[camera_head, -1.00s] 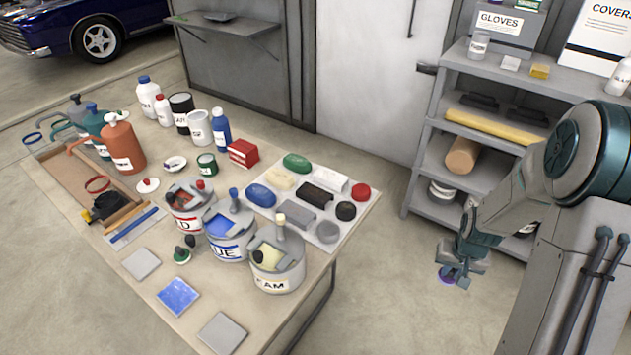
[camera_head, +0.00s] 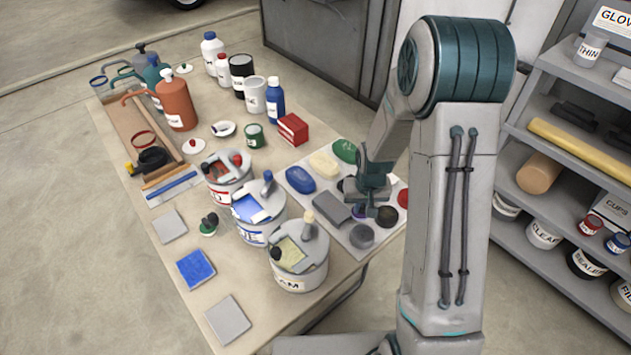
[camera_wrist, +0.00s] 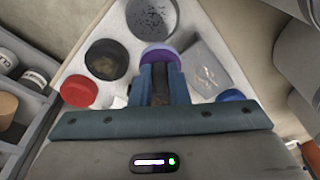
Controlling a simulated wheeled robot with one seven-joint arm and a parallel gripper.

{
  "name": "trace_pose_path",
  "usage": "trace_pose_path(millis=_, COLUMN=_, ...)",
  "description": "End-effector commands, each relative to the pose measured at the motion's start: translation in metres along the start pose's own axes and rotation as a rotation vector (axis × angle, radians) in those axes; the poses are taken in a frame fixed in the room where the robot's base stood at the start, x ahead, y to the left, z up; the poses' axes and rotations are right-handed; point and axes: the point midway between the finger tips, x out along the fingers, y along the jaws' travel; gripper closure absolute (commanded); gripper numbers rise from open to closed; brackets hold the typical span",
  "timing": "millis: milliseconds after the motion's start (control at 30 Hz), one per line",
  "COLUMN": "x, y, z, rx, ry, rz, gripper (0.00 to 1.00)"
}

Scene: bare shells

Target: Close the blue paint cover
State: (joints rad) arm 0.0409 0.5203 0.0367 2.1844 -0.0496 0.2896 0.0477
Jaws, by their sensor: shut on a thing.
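The blue paint can (camera_head: 247,232) stands on the table, its label partly reading "UE". The jaws hide part of the lid.
The white board (camera_head: 376,247) holds sponges and round pads close around my gripper. A red paint can (camera_head: 217,188) and a cream can (camera_head: 300,265) flank the blue one. Bottles stand at the back; shelves (camera_head: 560,150) are at right.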

Motion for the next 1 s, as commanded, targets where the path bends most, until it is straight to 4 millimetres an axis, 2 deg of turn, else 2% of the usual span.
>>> trace_pose_path(millis=133, x=0.005, y=0.002, z=-0.014, rx=0.019, ry=0.007, rz=0.006, gripper=1.00)
trace_pose_path(millis=267, x=0.004, y=0.000, z=-0.037, rx=0.047, ry=0.010, rz=0.015, gripper=1.00)
trace_pose_path(millis=500, x=-0.018, y=-0.004, z=-0.069, rx=0.105, ry=0.009, rz=0.022, gripper=1.00)
trace_pose_path(millis=733, x=-0.035, y=-0.004, z=-0.080, rx=0.139, ry=0.004, rz=0.024, gripper=1.00)
trace_pose_path(millis=867, x=-0.028, y=-0.015, z=-0.090, rx=0.140, ry=0.000, rz=0.024, gripper=1.00)
trace_pose_path(millis=1000, x=-0.007, y=-0.035, z=-0.108, rx=0.138, ry=-0.001, rz=0.025, gripper=1.00)
